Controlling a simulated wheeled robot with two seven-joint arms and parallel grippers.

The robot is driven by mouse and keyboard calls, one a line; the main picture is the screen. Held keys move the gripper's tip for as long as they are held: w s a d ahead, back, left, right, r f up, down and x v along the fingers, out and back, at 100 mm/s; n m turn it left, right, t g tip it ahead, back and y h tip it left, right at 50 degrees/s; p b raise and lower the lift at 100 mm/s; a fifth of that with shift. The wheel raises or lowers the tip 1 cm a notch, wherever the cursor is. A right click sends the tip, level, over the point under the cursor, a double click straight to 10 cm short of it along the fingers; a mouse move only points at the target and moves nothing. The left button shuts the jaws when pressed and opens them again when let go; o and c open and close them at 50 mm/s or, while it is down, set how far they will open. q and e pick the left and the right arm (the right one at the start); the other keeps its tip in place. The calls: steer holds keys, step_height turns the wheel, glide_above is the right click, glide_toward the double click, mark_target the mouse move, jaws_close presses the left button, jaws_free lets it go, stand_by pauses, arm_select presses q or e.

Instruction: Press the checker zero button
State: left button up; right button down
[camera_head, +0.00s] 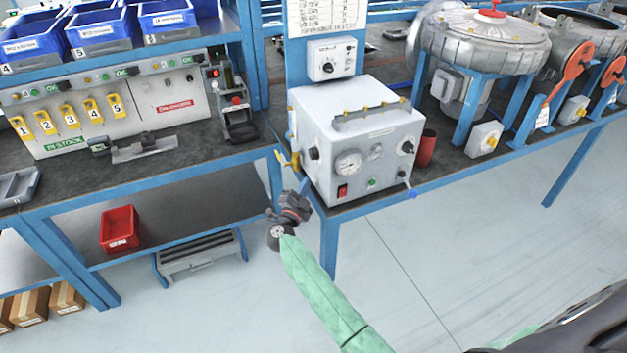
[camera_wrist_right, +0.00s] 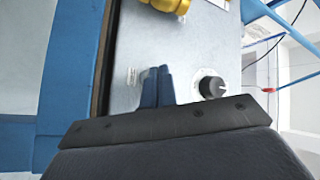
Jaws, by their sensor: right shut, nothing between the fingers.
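The checker appears to be the white box (camera_head: 345,150) on the right bench. Its front has a round gauge (camera_head: 348,163), a red switch (camera_head: 342,191), a green button (camera_head: 371,183) and black knobs. I cannot read which control is the zero button. My right gripper (camera_head: 303,188) is at the box's lower left corner, by the bench edge. In the right wrist view its blue fingers (camera_wrist_right: 157,87) are together and empty, in front of a pale panel (camera_wrist_right: 185,50). They are left of a black knob (camera_wrist_right: 212,87); a small label is partly hidden beside them. My left gripper is not in view.
Yellow fittings (camera_head: 290,160) stick out at the box's left side. The left bench holds blue bins (camera_head: 100,29). A gap of floor separates the benches at the front.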

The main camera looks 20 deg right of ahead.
steer(key=shift+d, duration=0.4)
stand_by(0.6)
steer(key=shift+a, duration=0.2)
steer(key=shift+a+p, duration=0.35)
steer(key=shift+a, duration=0.25)
steer(key=shift+s+a, duration=0.1)
steer(key=shift+a, duration=2.4)
